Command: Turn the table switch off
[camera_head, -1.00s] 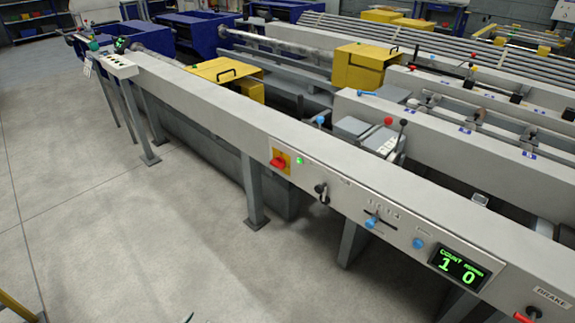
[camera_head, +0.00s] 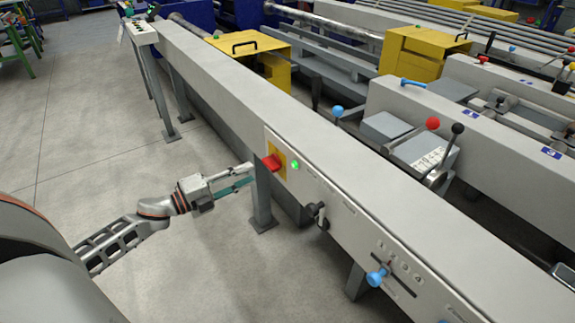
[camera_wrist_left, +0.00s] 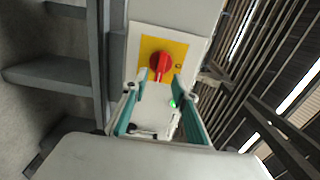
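The table switch is a red rotary knob (camera_head: 271,162) on a yellow plate, on the front face of the long grey runout table (camera_head: 225,95). A green lamp (camera_head: 295,165) glows to the right of it. In the left wrist view the red knob (camera_wrist_left: 160,66) sits ahead of the fingertips, with the green lamp (camera_wrist_left: 173,103) lit. My left gripper (camera_head: 247,176) is just left of the knob in the head view. In the wrist view its teal-lined fingers (camera_wrist_left: 160,95) stand apart with nothing between them, and contact with the knob is not visible. My right gripper is not in view.
Along the same panel are a black lever handle (camera_head: 318,212) and a blue-knobbed slider (camera_head: 377,276). A grey table leg (camera_head: 262,200) stands below the switch. Levers with red (camera_head: 432,123) and black knobs rise behind the table. The floor at the left is open.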

